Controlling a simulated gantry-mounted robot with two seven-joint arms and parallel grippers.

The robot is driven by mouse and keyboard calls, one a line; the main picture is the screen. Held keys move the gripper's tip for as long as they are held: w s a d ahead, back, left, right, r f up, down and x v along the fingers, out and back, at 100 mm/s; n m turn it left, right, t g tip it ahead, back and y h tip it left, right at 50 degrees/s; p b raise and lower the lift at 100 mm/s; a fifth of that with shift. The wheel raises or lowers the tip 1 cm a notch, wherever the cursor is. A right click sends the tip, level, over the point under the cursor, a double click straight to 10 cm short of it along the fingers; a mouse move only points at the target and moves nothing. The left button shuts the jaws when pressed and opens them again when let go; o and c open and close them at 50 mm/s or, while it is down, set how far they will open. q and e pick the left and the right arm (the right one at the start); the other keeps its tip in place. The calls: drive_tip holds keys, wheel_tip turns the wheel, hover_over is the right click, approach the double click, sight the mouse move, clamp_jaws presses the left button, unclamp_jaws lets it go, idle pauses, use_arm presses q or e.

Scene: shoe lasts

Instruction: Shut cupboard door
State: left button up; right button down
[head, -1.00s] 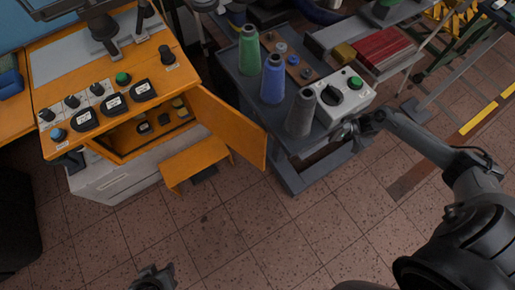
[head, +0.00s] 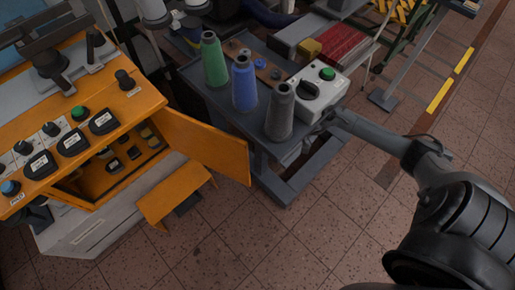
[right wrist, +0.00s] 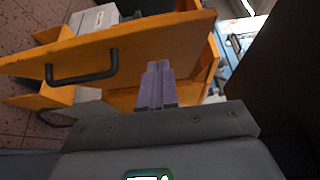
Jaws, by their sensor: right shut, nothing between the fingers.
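The orange cupboard (head: 80,185) stands at the left in the head view, with a dark inside holding small items. Its orange door (head: 208,147) stands wide open, swung out to the right. In the right wrist view the door (right wrist: 120,48) crosses the picture and carries a black bar handle (right wrist: 82,76). My right gripper (right wrist: 158,66) is shut and empty, its fingertips over orange surfaces to the right of the handle. I cannot tell if they touch. In the head view its fingers are hidden by the grey cart and cone. My left gripper is out of view.
A grey cart (head: 215,95) stands just right of the door with green (head: 213,62), blue (head: 244,85) and grey (head: 280,112) cones and a control box (head: 320,90). The tiled floor in front is open.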

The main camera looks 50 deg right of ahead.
drive_tip(key=a, duration=0.1)
drive_tip(key=s+a, duration=0.1)
drive_tip(key=a, duration=0.1)
drive_tip(key=shift+s+a, duration=0.15)
drive_tip(key=shift+a, duration=0.15)
